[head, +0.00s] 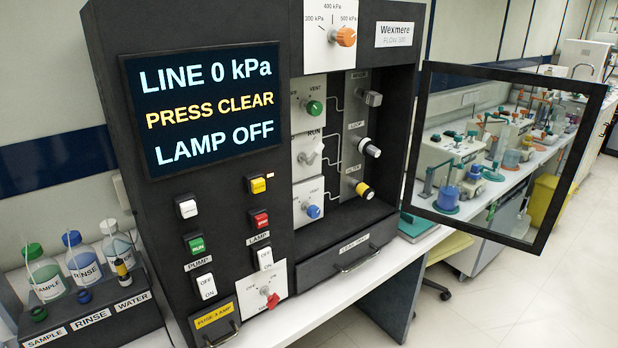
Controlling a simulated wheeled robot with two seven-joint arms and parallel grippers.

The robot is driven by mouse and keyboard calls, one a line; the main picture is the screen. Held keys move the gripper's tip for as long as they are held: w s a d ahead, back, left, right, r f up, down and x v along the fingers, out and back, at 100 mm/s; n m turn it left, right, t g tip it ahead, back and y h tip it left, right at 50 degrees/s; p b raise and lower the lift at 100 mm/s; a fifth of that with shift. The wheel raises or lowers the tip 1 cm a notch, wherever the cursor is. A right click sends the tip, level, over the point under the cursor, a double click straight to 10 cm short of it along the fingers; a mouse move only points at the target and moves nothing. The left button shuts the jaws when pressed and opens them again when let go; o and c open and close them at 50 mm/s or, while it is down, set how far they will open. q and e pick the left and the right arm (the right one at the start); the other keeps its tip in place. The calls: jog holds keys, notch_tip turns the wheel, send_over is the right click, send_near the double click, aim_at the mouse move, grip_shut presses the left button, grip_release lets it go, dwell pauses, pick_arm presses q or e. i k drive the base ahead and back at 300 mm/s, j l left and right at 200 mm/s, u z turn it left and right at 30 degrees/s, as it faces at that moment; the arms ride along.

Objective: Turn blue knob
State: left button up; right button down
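The blue knob (314,211) sits on a white plate low in the recessed bay of the dark instrument cabinet, below a white lever and a green knob (314,107). The plate above it reads VENT. The screen (204,108) reads LINE 0 kPa, PRESS CLEAR, LAMP OFF. Neither of my grippers is in the head view, and nothing covers the blue knob.
A framed clear door (596,110) stands swung open to the right of the bay. An orange knob (346,37) is above, a yellow-banded filter knob (364,190) to the right. Buttons, switches and a red knob (272,300) lie left and below. Bottles (84,264) stand at left.

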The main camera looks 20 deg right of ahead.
aim_at(314, 211)
jog(key=i+l, duration=0.1)
jog(key=l, duration=0.35)
jog(key=i+l, duration=0.1)
jog(key=l, duration=0.3)
jog(key=i+l, duration=0.15)
jog(key=l, duration=0.3)
jog(key=i+l, duration=0.1)
jog(key=l, duration=0.3)
jog(key=i+l, duration=0.1)
jog(key=l, duration=0.35)
jog(key=i+l, duration=0.1)
jog(key=l, duration=0.3)
jog(key=u, duration=0.05)
